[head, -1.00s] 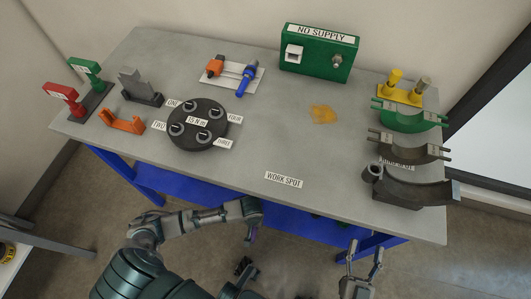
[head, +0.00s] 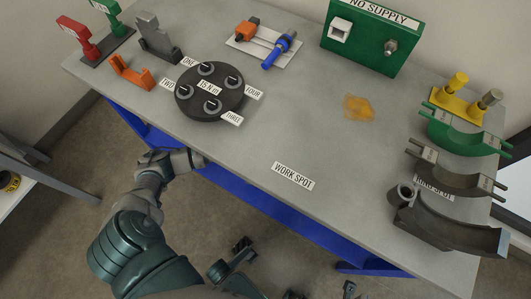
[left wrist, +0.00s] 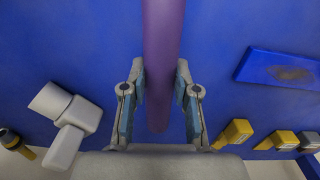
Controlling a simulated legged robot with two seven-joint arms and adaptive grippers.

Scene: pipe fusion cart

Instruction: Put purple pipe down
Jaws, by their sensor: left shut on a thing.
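The purple pipe (left wrist: 162,60) shows in the left wrist view, running from the top edge down between the fingers of my left gripper (left wrist: 160,92). The gripper is shut on it, over a blue surface (left wrist: 90,60). Whether the pipe touches that surface is unclear. In the head view my left arm reaches to the table's front edge, and its gripper and the pipe are hidden. A small part of what looks like my right gripper (head: 348,289) shows at the bottom edge of the head view; its opening cannot be seen.
In the left wrist view, a grey pipe fitting (left wrist: 68,125) lies left, a blue tray (left wrist: 270,68) upper right and yellow-ended pieces (left wrist: 233,132) lower right. The grey table (head: 270,130) carries a black round plate (head: 210,112), a green supply box (head: 368,40) and curved holders (head: 450,232).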

